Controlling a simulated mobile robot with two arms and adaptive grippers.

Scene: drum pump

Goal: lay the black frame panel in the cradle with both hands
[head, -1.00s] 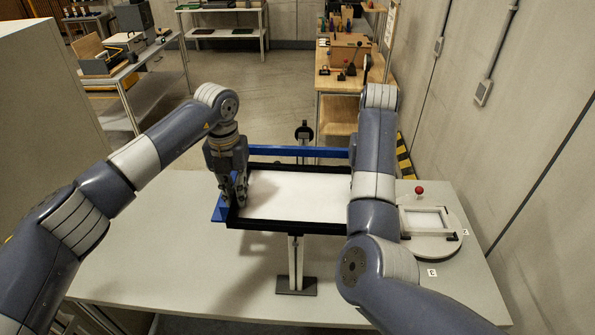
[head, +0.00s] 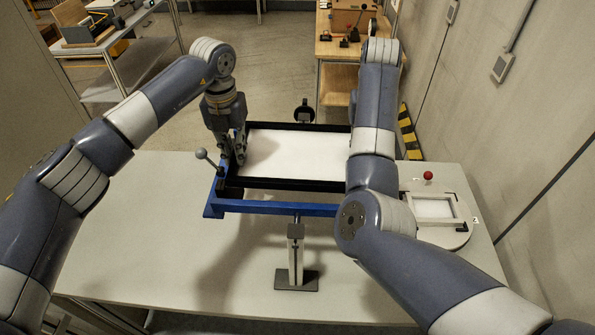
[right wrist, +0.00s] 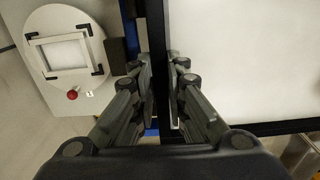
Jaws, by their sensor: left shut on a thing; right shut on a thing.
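The black frame panel (head: 290,184), a black rim around a white sheet, lies roughly level over the blue cradle (head: 275,208). The cradle's front bar shows nearer to me than the panel; its back is hidden. I cannot tell whether the panel touches the cradle. My left gripper (head: 240,158) is shut on the panel's left rim. My right gripper (right wrist: 162,95) is shut on the right rim in the right wrist view, where the black rim (right wrist: 157,50) passes between its fingers. My right arm hides that gripper in the head view.
A lever with a grey ball (head: 201,154) stands at the cradle's left end. A round fixture (head: 455,238) with a red knob (head: 428,175) sits on the table at the right. A post (head: 295,260) stands in front. The table's front left is clear.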

